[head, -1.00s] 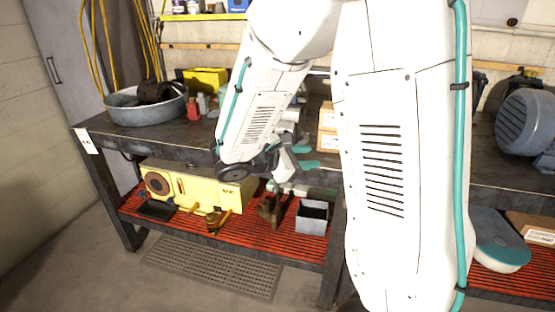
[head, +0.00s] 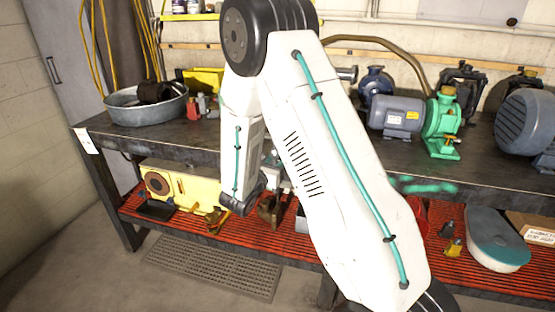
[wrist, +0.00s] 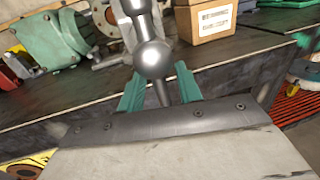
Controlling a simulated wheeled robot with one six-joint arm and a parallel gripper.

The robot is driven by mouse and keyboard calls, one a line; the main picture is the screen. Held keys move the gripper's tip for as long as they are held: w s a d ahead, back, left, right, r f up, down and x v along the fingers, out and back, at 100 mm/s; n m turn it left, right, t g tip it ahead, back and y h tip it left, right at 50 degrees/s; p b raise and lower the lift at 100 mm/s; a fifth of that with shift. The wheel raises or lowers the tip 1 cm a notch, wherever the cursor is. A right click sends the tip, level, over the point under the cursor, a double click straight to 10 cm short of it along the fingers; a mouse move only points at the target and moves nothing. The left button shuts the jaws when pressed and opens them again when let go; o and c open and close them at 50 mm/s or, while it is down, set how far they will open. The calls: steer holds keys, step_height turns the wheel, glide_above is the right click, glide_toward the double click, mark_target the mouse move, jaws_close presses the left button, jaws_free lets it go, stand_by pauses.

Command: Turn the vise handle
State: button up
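In the wrist view, the vise handle (wrist: 153,58) is a grey metal rod with a ball on it. It stands nearly upright in the picture, and its lower part runs down between my gripper's teal fingers (wrist: 160,90). Gaps show between the rod and both fingers, so my gripper looks open around or just beside the handle; contact is not visible. The handle's lower end is hidden by my gripper's body. In the head view, my arm hides most of the vise and handle, and my gripper is mostly hidden too.
A dark workbench (head: 400,160) carries a metal basin (head: 125,110), a grey motor (head: 397,115) with a green pump (head: 441,122), and a larger motor (head: 528,120). A cardboard box (wrist: 205,20) stands behind the handle. The red lower shelf (head: 370,262) holds a yellow case (head: 187,186).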

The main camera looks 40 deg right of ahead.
steer(key=shift+x, duration=0.95)
jaws_close()
steer(key=shift+a, duration=0.1)
